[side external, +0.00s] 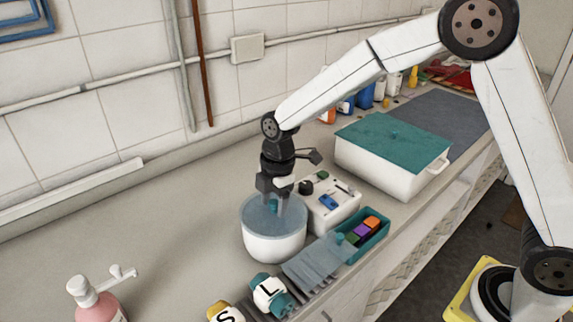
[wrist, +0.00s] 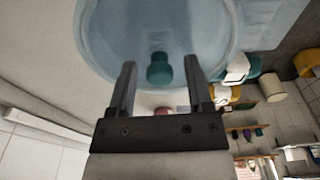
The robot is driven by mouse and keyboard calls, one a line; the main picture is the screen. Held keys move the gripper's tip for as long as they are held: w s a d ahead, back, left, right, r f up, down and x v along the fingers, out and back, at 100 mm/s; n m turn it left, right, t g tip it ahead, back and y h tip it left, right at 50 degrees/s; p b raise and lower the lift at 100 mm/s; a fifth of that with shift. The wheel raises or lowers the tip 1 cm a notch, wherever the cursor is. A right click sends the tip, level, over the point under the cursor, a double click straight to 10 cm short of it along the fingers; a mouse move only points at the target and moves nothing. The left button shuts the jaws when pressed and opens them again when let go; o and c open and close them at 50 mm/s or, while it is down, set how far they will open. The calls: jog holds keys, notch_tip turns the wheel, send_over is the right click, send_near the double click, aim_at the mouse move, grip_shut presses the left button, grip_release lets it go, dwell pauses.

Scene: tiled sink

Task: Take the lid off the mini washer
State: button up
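The mini washer is a white round tub (side external: 274,247) on the counter, joined by a white control box (side external: 342,208) on its right. A translucent blue lid (side external: 256,222) lies on the tub; it also shows in the wrist view (wrist: 105,35). A teal knob (wrist: 160,70) stands on the lid. My gripper (side external: 275,208) points down over the lid, with its fingers on either side of the knob. In the wrist view my gripper (wrist: 159,67) is open, with a gap between the knob and each finger.
A teal tray (side external: 372,238) with coloured blocks and a grey rack (side external: 312,268) stand right of the tub. Rolls marked L (side external: 268,292) and S (side external: 226,312) are in front. A white bin with teal lid (side external: 395,140) is behind right.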

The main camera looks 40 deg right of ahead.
grip_shut()
jog(key=shift+r, duration=0.1)
jog(key=shift+r, duration=0.8)
jog(key=s+d+r, duration=0.3)
jog(key=s+r, duration=0.8)
jog(key=s, duration=0.2)
jog(key=shift+s, duration=0.3)
jog(key=shift+d+r, duration=0.1)
